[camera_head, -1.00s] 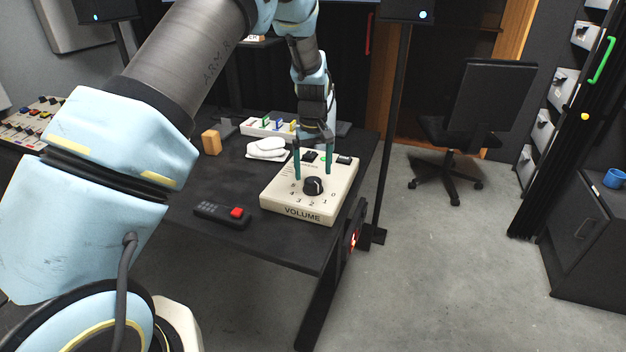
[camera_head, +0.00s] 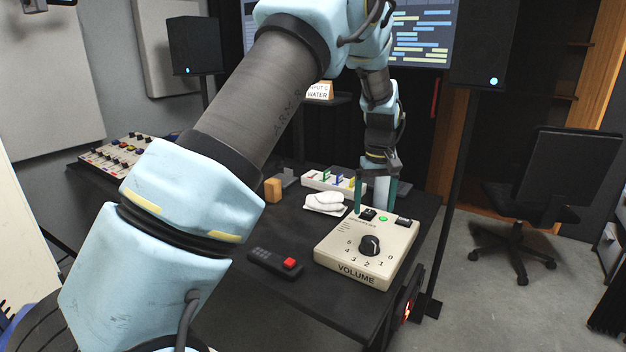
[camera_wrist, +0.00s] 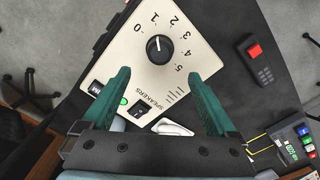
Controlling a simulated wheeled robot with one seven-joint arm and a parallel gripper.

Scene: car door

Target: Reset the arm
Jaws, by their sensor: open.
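My gripper (camera_head: 374,196) is open and empty, with its two green fingers pointing down above the back part of the cream volume box (camera_head: 343,252). In the wrist view the fingers (camera_wrist: 163,90) spread apart over the volume box (camera_wrist: 128,55), and the black knob (camera_wrist: 159,48) lies beyond the fingertips, apart from them. The knob (camera_head: 369,245) also shows in the head view, uncovered, above the word VOLUME. A green light (camera_wrist: 124,101) is lit by the SPEAKERS switch (camera_wrist: 140,108). My arm reaches across the head view from lower left to upper middle.
The black table (camera_head: 290,225) also holds a remote with a red button (camera_head: 276,262), a white folded item (camera_head: 325,202), an orange block (camera_head: 273,189) and a small white panel (camera_head: 333,180). A mixer (camera_head: 115,155), speakers and a chair (camera_head: 545,190) surround it.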

